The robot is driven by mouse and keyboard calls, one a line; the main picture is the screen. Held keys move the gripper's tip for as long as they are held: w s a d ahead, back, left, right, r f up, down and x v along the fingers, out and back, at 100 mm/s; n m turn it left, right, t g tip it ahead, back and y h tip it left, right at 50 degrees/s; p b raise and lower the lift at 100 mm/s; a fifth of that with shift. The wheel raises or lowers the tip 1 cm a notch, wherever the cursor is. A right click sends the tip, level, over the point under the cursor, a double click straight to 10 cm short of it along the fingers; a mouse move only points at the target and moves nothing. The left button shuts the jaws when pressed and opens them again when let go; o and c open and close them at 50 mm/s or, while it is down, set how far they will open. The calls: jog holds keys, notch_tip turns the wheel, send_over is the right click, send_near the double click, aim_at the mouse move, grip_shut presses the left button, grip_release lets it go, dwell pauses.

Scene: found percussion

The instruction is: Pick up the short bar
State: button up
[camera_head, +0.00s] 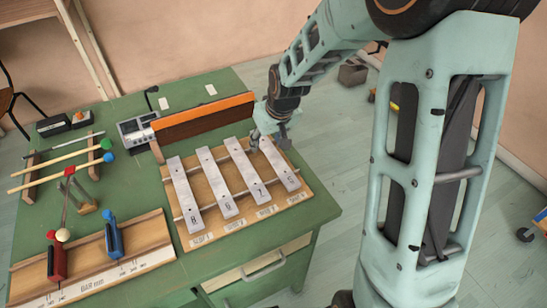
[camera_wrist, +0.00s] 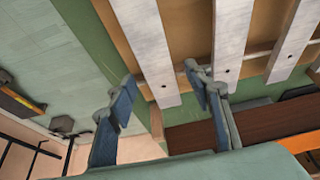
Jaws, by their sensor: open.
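Several pale metal bars lie side by side on a wooden board on the green table. The rightmost bar in the head view (camera_head: 281,168) looks the shortest. My gripper (camera_head: 268,136) is at this bar's far end. In the wrist view the same bar (camera_wrist: 146,40) runs down between the two spread, blue-padded fingers of my gripper (camera_wrist: 160,76). The fingers are open, one on each side of the bar's end, with nothing held. I cannot tell how high above the bar they are.
Neighbouring bars (camera_head: 245,170) lie close to the left. An orange-topped wooden panel (camera_head: 203,118) stands behind the bars. A grey device (camera_head: 138,131), mallets on a rack (camera_head: 60,160) and a wooden board with red and blue blocks (camera_head: 95,255) are farther left. The table's right edge is near.

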jog(key=shift+c, duration=0.2)
grip_shut()
jog(key=shift+r, duration=0.1)
